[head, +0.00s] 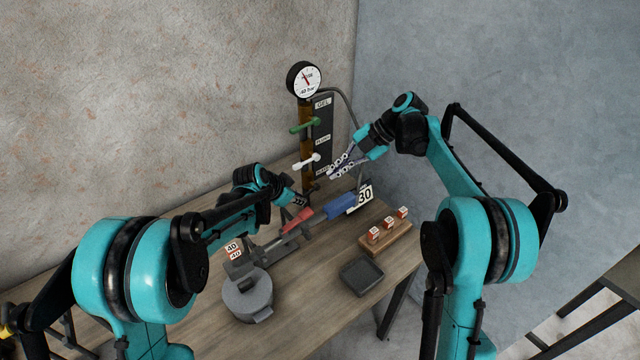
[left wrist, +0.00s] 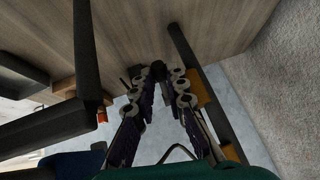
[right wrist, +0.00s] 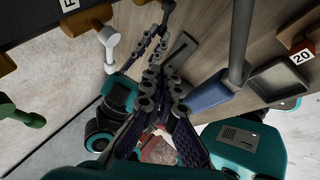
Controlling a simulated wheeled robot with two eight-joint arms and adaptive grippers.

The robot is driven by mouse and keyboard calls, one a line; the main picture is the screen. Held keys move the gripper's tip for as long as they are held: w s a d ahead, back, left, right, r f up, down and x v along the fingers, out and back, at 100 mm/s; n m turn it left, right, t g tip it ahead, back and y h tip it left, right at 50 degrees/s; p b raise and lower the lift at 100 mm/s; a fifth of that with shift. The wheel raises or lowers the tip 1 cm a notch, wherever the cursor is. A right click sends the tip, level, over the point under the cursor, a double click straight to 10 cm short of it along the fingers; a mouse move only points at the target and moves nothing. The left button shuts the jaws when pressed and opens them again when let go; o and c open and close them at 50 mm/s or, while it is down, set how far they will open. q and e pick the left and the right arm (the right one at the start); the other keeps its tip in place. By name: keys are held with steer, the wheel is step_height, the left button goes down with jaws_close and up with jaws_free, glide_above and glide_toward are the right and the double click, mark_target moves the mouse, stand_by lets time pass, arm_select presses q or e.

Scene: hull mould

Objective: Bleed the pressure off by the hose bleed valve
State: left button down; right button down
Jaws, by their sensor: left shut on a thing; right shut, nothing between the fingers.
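The brown valve column (head: 307,147) stands at the back of the bench with a round gauge (head: 304,80) on top, its red needle pointing up and left. It carries a green handle (head: 304,126) and, lower, a white handle (head: 306,162). My left gripper (head: 303,200) is low at the column's foot, shut on a small dark part that looks like the lowest valve's handle; the fingers largely hide it in the left wrist view (left wrist: 160,72). My right gripper (head: 333,172) is shut and empty, just right of the column, apart from the white handle (right wrist: 111,45).
A red-handled tool (head: 297,219) and a blue-handled one (head: 340,207) lie at the bench's middle. A grey lidded pot (head: 247,297), a dark tray (head: 362,277) and a wooden block (head: 386,240) with numbered cubes stand in front. A hose (head: 352,112) runs behind my right gripper.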

glide_above(311, 193)
steer(key=s, duration=0.4)
step_height(311, 193, down, 7)
steer(key=shift+w+d+f, duration=0.1)
steer(key=shift+w+f, duration=0.3)
steer(key=shift+f, duration=0.2)
steer(key=shift+w+d+f, duration=0.1)
steer(key=shift+w+f, duration=0.3)
steer(key=shift+f, duration=0.15)
steer(key=shift+w+a+f, duration=0.15)
steer(key=shift+w+f, duration=0.2)
steer(key=shift+f, duration=0.15)
steer(key=shift+f, duration=0.2)
steer(key=shift+w+f, duration=0.15)
steer(key=shift+f, duration=0.15)
